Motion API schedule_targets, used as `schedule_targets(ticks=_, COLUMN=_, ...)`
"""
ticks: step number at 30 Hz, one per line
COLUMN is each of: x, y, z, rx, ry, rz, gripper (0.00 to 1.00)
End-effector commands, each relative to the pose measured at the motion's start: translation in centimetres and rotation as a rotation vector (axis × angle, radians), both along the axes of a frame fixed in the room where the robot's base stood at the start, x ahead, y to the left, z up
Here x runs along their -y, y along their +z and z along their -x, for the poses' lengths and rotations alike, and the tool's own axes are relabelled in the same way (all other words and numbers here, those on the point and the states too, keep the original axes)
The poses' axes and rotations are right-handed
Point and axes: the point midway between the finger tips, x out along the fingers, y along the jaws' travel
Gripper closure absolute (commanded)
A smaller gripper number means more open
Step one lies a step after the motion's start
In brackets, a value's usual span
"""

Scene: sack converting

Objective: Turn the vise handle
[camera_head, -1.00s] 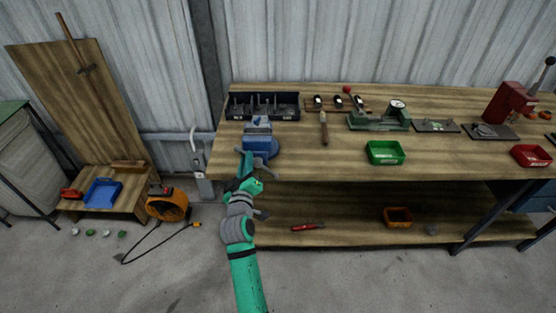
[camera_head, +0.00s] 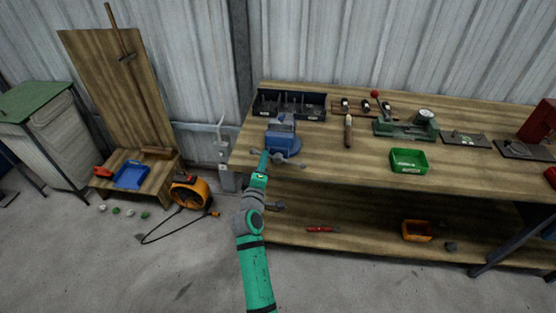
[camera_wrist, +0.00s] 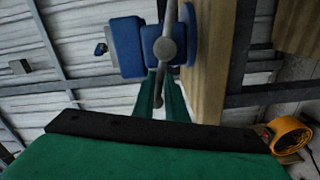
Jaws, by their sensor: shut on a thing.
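The blue vise (camera_head: 282,137) is mounted at the left front edge of the workbench. Its grey handle (camera_head: 292,163) is a bar through a round hub at the vise's front, sloping down to the right. My gripper (camera_head: 264,158) is at the left end of the bar and shut on it. In the wrist view the handle (camera_wrist: 171,72) runs from the top past the hub down between my two green fingers (camera_wrist: 160,98). The blue vise (camera_wrist: 128,47) shows behind and left of it. The exact contact at the fingertips is small and partly hidden.
A black tool tray (camera_head: 290,104) stands behind the vise on the workbench (camera_head: 335,172). A file (camera_head: 348,132) and a green bin (camera_head: 408,161) lie to the right. An orange fan (camera_head: 190,194) stands on the floor at left. Open floor lies in front.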

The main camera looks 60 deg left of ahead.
Motion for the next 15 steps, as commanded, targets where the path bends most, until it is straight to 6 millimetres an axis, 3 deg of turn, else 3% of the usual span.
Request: schedule_targets(ticks=15, x=-0.78, y=0.07, z=0.86, rx=0.024, ry=0.016, rz=0.016, gripper=1.00)
